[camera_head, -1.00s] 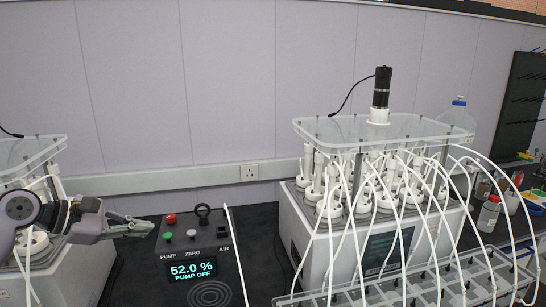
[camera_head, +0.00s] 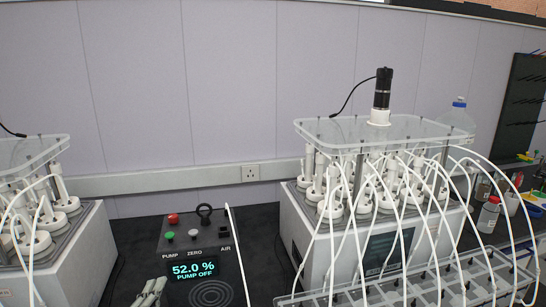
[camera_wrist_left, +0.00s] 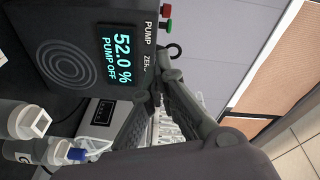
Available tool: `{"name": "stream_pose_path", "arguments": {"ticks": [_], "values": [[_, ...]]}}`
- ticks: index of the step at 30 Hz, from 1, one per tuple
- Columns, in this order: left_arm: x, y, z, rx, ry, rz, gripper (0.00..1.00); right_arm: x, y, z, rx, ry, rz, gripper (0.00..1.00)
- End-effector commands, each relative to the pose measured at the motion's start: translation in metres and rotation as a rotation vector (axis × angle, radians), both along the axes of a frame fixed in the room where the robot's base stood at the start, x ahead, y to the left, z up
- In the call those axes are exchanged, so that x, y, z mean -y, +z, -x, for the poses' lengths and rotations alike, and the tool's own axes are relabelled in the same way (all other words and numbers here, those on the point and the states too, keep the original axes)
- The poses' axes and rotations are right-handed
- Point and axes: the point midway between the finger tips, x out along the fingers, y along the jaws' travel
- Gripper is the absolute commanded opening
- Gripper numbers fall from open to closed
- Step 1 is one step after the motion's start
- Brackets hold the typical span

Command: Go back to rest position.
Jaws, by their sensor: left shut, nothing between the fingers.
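My left gripper (camera_head: 157,283) is low in the head view, at the bottom edge in front of the control box (camera_head: 190,240). Its fingers are shut and hold nothing. Only the tips show there; the rest is cut off by the frame. In the left wrist view the fingers (camera_wrist_left: 160,78) come together beside the control box (camera_wrist_left: 75,25), whose screen reads 52.0 % and PUMP OFF. My right gripper is in neither view.
A reactor unit (camera_head: 305,232) with many white tubes stands at the right, with a clear rack (camera_head: 440,285) in front. Another reactor unit (camera_head: 85,255) stands at the left. Bottles (camera_head: 488,215) are at the far right. Dark bench shows between the left unit and the control box.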

Motion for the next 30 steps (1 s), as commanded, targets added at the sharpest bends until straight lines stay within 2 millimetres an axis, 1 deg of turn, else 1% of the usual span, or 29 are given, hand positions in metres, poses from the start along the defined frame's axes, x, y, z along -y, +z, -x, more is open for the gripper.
{"name": "stream_pose_path", "arguments": {"ticks": [1,2,3,5,6,8,9,11,12,15,17,18,21,22,24,26,29,30], "values": [[-0.003,-0.032,0.02,-0.115,0.057,0.136,0.0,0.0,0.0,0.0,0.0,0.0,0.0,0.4],[-0.005,-0.051,0.033,-0.183,0.093,0.211,0.0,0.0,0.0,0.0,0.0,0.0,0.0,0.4],[-0.007,-0.075,0.051,-0.276,0.144,0.309,0.0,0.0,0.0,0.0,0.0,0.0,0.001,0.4],[-0.005,-0.107,0.081,-0.408,0.216,0.44,0.0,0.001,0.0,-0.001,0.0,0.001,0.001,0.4],[-0.002,-0.125,0.101,-0.488,0.261,0.516,0.0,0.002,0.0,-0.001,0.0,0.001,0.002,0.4],[0.002,-0.147,0.129,-0.594,0.322,0.608,0.0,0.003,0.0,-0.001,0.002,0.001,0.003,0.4],[0.006,-0.159,0.147,-0.658,0.359,0.661,0.0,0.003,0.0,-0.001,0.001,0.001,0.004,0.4],[0.013,-0.173,0.171,-0.744,0.408,0.726,0.0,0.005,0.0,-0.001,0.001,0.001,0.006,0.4],[0.017,-0.181,0.187,-0.797,0.439,0.767,0.0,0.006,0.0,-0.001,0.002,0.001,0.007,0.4],[0.027,-0.195,0.224,-0.916,0.509,0.847,0.0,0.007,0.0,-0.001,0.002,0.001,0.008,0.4],[0.034,-0.201,0.245,-0.982,0.549,0.888,0.0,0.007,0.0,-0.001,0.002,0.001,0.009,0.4],[0.038,-0.204,0.259,-1.027,0.574,0.914,0.0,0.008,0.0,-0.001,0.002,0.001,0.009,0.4],[0.048,-0.211,0.289,-1.125,0.633,0.966,0.0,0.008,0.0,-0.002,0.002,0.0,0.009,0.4],[0.047,-0.222,0.283,-1.119,0.632,0.958,0.0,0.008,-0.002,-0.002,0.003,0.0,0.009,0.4],[0.047,-0.24,0.278,-1.123,0.632,0.953,0.0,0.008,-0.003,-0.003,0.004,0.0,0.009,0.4],[0.048,-0.256,0.274,-1.128,0.634,0.95,0.0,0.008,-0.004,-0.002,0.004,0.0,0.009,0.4],[0.049,-0.285,0.27,-1.138,0.639,0.945,0.0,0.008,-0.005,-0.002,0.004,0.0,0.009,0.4],[0.049,-0.298,0.269,-1.142,0.641,0.943,0.0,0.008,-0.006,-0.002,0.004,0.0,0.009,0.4]]}}
